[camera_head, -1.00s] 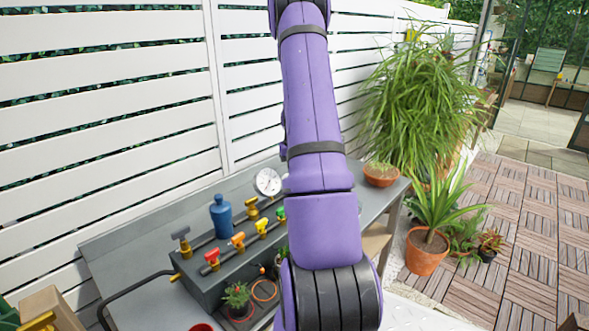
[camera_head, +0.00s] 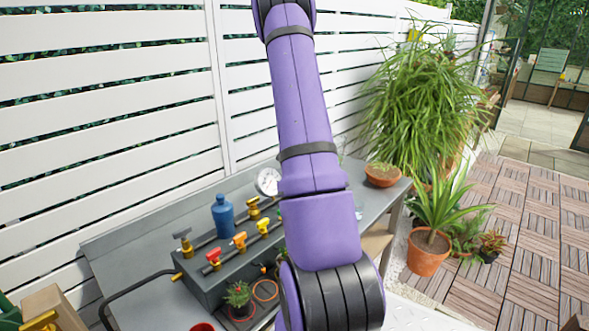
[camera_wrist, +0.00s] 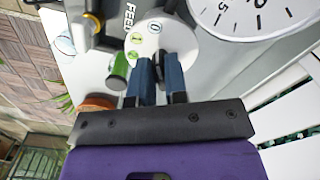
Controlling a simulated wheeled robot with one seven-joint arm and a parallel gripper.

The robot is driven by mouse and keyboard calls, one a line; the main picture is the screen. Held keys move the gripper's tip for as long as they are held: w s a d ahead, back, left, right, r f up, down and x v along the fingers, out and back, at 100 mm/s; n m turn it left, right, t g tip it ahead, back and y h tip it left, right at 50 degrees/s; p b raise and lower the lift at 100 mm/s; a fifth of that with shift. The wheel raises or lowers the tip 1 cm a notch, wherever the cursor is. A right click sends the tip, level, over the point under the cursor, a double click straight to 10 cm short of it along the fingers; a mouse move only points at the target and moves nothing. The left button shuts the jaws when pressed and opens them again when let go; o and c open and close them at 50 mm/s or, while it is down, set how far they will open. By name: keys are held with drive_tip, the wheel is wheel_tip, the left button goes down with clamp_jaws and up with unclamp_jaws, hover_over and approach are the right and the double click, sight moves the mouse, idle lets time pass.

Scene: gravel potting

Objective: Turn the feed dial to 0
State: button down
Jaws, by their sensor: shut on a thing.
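The feed dial (camera_wrist: 178,37) is a white disc with the word FEED beside it, in the wrist view. Its rim carries a 0 mark, and green marks that look like 1 and 2. My gripper (camera_wrist: 159,64) has its two blue fingers at the dial's face, shut on the dark knob (camera_wrist: 160,57) between them. The knob is mostly hidden by the fingers, so I cannot tell exactly which mark it points to. In the head view my purple arm hides the dial and gripper.
A green-handled valve (camera_wrist: 118,68) is close beside the dial. A large gauge (camera_wrist: 250,14) stands on the other side and also shows in the head view (camera_head: 267,181). Red (camera_head: 212,255), orange (camera_head: 239,239) and yellow (camera_head: 263,226) valves and a blue bottle (camera_head: 222,214) are left of my arm.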

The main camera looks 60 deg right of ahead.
drive_tip(key=c, duration=1.1)
unclamp_jaws()
drive_tip(key=shift+c, duration=0.2)
drive_tip(key=shift+r, duration=0.15)
wheel_tip(320, 180, up, 11)
drive_tip(key=shift+f, duration=0.2)
